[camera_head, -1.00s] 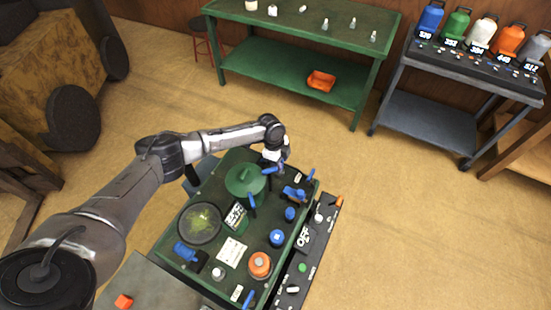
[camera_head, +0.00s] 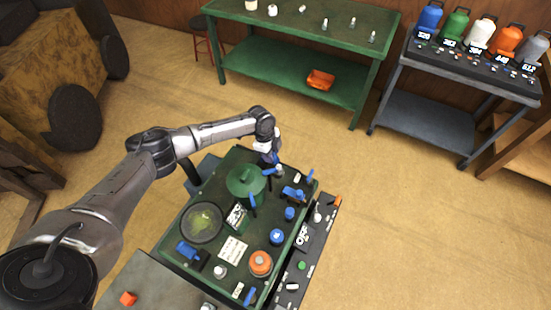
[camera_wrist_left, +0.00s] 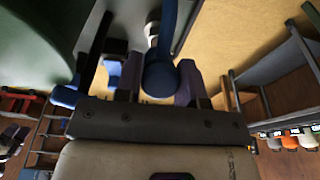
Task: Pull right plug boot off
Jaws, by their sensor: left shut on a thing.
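My left gripper (camera_head: 272,158) is at the far end of the green mower deck (camera_head: 225,168). In the left wrist view its dark fingers are shut on a blue plug boot (camera_wrist_left: 160,76), with a blue lead (camera_wrist_left: 168,28) running up from it. In the head view the held boot is small and mostly hidden by the gripper. A small pale fitting (camera_head: 280,171) shows on the deck just in front of the gripper. I cannot clearly tell whether the boot still touches it. My right gripper is not in view.
A green round cap (camera_head: 246,181) stands close to the gripper, with blue levers and knobs (camera_head: 277,237) nearer the front. A black control strip (camera_head: 302,250) runs along the deck's right side. A green workbench (camera_head: 300,60) and a cart (camera_head: 425,103) with bottles stand behind. Floor between is clear.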

